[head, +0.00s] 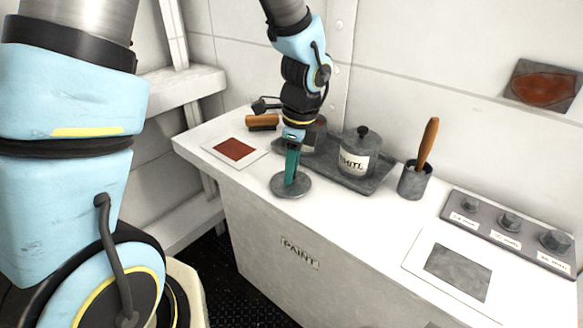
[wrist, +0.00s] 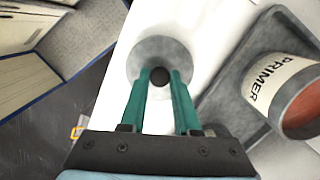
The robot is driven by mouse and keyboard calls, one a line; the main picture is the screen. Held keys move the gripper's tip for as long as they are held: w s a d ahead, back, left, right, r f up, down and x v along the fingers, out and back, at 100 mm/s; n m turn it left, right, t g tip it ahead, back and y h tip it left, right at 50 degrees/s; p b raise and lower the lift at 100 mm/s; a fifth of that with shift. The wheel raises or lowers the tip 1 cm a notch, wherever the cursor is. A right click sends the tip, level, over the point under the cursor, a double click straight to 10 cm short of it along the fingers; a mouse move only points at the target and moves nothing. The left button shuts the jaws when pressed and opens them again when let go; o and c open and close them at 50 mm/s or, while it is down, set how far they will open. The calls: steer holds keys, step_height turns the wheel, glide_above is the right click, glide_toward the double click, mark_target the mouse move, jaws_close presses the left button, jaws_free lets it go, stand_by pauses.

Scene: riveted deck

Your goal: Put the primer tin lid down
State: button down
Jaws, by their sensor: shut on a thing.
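The primer tin lid (head: 291,186) is a round grey disc with a dark knob. It is at the front edge of the white counter, left of centre in the head view. My gripper (head: 290,181) is above it, pointing down, its green fingers shut on the knob. In the wrist view the lid (wrist: 163,52) shows beyond the fingertips (wrist: 161,76), with the dark knob between them. I cannot tell whether the lid touches the counter. The open primer tin (wrist: 285,92), with reddish contents, stands on a grey tray (wrist: 222,92); my arm partly hides it in the head view.
A lidded tin (head: 356,155) stands on the same tray. A grey cup (head: 414,181) with a wooden-handled tool is to its right. A brush (head: 262,121) and a red swatch card (head: 234,149) are at left. A row of knobs (head: 509,222) is at right.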

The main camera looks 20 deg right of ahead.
mark_target(298, 184)
steer(key=shift+f, duration=0.2)
steer(key=c, duration=0.6)
jaws_free()
steer(key=shift+c, duration=0.2)
steer(key=shift+r, duration=0.15)
step_height(298, 184, up, 12)
steer(key=d+b, duration=0.1)
steer(key=w+a+f+n, duration=0.1)
steer(key=a+f+n, duration=0.2)
steer(key=a+n, duration=0.9)
steer(key=w+a+f+n+h, duration=0.1)
steer(key=a+f+n, duration=0.2)
steer(key=a+n, duration=0.9)
steer(key=a, duration=0.3)
steer(key=shift+w+a+f+n+t, duration=0.15)
steer(key=shift+a+f+n+t, duration=0.15)
steer(key=shift+n+t, duration=0.1)
